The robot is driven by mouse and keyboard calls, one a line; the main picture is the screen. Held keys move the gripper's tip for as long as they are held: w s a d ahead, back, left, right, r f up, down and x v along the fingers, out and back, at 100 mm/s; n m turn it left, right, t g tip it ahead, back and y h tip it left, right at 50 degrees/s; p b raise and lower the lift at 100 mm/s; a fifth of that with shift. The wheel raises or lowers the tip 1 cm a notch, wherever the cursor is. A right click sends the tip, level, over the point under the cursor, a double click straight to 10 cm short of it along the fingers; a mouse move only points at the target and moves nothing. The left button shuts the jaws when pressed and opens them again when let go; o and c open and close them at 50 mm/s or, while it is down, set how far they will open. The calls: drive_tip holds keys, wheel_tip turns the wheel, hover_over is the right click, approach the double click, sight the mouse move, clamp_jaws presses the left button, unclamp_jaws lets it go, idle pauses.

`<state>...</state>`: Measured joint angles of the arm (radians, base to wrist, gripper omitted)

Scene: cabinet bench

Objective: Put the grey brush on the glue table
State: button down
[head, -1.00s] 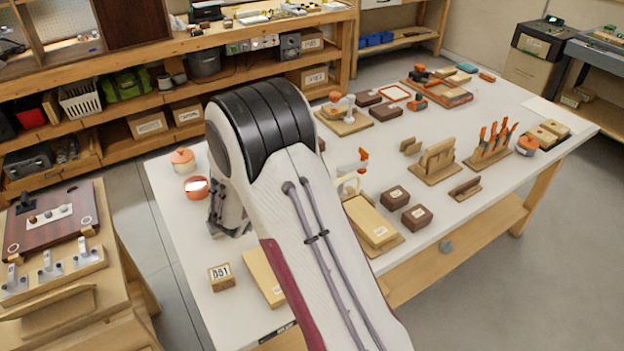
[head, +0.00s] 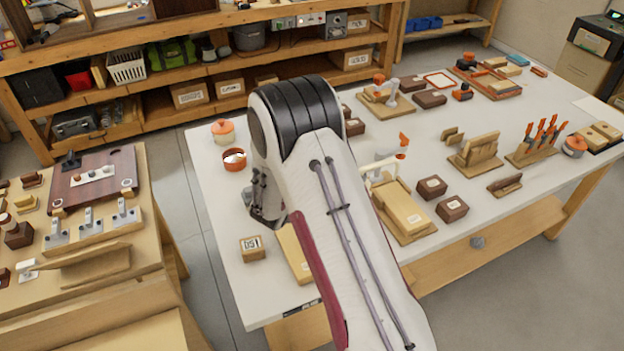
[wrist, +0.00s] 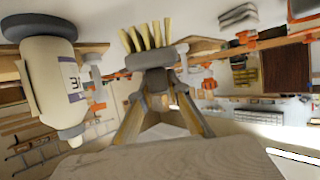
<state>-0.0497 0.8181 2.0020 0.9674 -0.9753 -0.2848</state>
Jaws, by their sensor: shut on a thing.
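In the wrist view, my gripper (wrist: 157,77) is shut on the grey brush (wrist: 158,57). The brush has a grey body and a row of yellow bristles, which point up in that picture. In the head view, my arm hides the brush and the gripper's fingertips. Which surface is the glue table is not clear. The long white-topped table (head: 465,255) lies under and beyond my arm. It carries an orange-lidded pot (head: 223,131) and an open orange pot (head: 234,159) at its left end.
A small numbered block (head: 252,249) and a pale wooden board stand near the white table's front left. Dark brown blocks, wooden holders and orange-handled tools (head: 540,133) fill its right side. A wooden bench (head: 60,280) stands at left, across a floor gap. Shelving (head: 190,60) lines the back.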

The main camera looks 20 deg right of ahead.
drive_tip(key=shift+f, duration=1.85)
drive_tip(key=shift+f, duration=0.15)
drive_tip(key=c, duration=1.9)
unclamp_jaws()
drive_tip(key=shift+s+a+r, duration=0.1)
drive_tip(key=shift+a+r, duration=0.05)
drive_tip(key=shift+r, duration=0.1)
drive_tip(key=v, duration=1.1)
drive_tip(key=shift+s+a, duration=0.2)
drive_tip(key=shift+s, duration=0.1)
